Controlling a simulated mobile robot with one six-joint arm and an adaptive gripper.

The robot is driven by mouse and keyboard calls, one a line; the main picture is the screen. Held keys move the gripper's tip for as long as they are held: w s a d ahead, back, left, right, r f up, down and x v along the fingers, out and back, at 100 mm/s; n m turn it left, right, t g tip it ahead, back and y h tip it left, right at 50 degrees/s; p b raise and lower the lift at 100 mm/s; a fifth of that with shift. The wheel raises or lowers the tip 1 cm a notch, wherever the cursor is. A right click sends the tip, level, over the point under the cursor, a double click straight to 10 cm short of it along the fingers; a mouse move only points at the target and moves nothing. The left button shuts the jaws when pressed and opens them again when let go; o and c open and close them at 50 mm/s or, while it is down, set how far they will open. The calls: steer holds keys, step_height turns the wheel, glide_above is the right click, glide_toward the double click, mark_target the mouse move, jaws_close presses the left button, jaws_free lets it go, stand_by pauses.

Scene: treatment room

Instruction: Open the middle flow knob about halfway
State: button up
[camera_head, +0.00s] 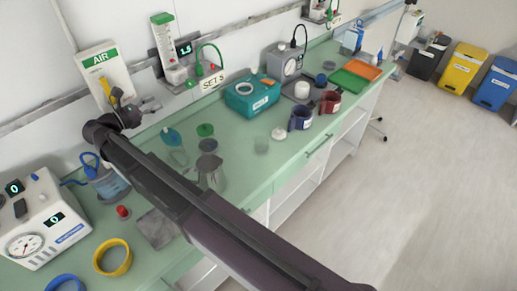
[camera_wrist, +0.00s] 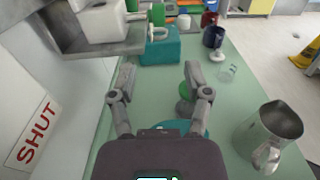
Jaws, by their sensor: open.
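The middle flow meter (camera_head: 172,52) is a white upright unit with a green top, on the wall at upper centre in the head view. A small screen (camera_head: 185,48) beside it reads about 1.5. A label (camera_head: 213,82) reading "SET 5" is below and right of it. My gripper (camera_head: 125,106) is in front of the AIR panel (camera_head: 104,68), left of and apart from this meter. In the wrist view my gripper (camera_wrist: 158,82) has its fingers spread, with nothing held between them.
A teal box (camera_head: 252,96) stands on the green counter (camera_head: 232,140). A white device (camera_head: 42,222) is at left.

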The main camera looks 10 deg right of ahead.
steer(key=s+d+f+m+g+y, duration=0.1)
steer(key=d+f+m+g+y, duration=0.2)
steer(key=d, duration=0.6)
steer(key=s+d+f+m+g, duration=0.1)
steer(key=d+f+m+g, duration=0.1)
steer(key=d+f+m, duration=0.5)
steer(key=shift+s+d+f+m+g+y, duration=0.75)
steer(key=shift+s+d+f+m+y, duration=0.6)
steer(key=shift+d, duration=1.2)
steer(key=shift+s+d+f+m+g+y, duration=0.7)
steer(key=shift+s+d+f+m+y, duration=0.6)
steer(key=shift+d, duration=1.25)
steer(key=shift+s+d+f+m+g+y, duration=0.95)
steer(key=shift+s+d, duration=0.75)
steer(key=shift+d, duration=0.85)
steer(key=shift+r, duration=0.15)
steer(key=shift+s+d+m, duration=0.25)
steer(key=shift+s+m, duration=0.1)
steer(key=shift+m, duration=0.05)
steer(key=s+d+f+m+y, duration=0.1)
steer(key=s+d+m+y, duration=0.2)
steer(key=s+m, duration=0.3)
steer(key=shift+s+f+m+y, duration=0.15)
steer(key=shift+f+m+y, duration=0.2)
steer(key=shift+y, duration=0.45)
